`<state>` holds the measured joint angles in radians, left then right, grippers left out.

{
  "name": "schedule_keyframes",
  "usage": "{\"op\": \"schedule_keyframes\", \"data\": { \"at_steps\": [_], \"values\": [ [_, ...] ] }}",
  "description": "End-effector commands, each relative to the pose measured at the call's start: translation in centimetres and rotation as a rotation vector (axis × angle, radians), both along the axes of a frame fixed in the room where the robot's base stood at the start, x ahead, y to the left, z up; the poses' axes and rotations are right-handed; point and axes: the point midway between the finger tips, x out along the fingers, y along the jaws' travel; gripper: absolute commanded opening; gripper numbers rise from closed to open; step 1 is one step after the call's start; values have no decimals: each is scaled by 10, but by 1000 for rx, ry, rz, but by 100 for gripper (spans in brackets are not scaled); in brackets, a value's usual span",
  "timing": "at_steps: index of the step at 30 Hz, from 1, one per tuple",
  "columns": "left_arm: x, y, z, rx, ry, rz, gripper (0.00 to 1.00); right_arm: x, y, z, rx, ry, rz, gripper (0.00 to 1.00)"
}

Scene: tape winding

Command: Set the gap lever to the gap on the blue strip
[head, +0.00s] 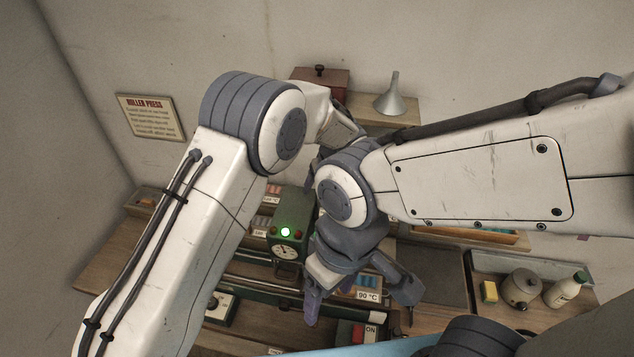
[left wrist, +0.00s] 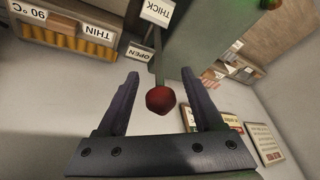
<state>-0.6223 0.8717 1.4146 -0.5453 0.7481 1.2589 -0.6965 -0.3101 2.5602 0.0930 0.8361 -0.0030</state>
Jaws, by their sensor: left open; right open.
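The gap lever shows in the left wrist view as a thin stem with a dark red knob (left wrist: 160,100). My left gripper (left wrist: 160,75) is open, with one finger on each side of the knob; I cannot tell whether they touch it. A THICK label (left wrist: 158,11) is at the stem's far end, with OPEN (left wrist: 138,53) and THIN (left wrist: 97,31) labels to the left. My right gripper (head: 358,296) is open above the bench. I cannot identify the blue strip for certain.
The green press housing (head: 290,222) has a lit green lamp and a dial. A 90 °C label (head: 368,296) and a red ON switch (head: 365,332) are close to the right gripper. A tray (head: 480,262) with a pot and bottle stands at right.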

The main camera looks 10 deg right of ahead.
Motion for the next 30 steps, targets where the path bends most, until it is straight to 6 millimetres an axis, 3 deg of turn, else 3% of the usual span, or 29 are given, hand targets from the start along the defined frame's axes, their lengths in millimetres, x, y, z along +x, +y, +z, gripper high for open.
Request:
{"op": "schedule_keyframes", "data": {
  "at_steps": [3, 9, 17, 18, 23, 30],
  "values": [
    [6, 3, -13, 2, 2, -1, 68, 0, 0, 14, 0, 0, -1, 76],
    [10, 4, -27, 0, 0, -2, 68, 0, 0, 19, -1, 1, -1, 76],
    [11, 4, -29, -1, -1, -3, 68, 0, 0, 18, -1, 1, -1, 76],
    [11, 4, -29, -1, -1, -3, 60, 0, 0, 18, -1, 1, -1, 76],
    [11, 4, -29, -1, -1, -3, 0, 0, 0, 18, -1, 1, -1, 76],
    [11, 4, -29, -1, -1, -3, 0, 0, 0, 18, -1, 1, -1, 76]
  ]
}}
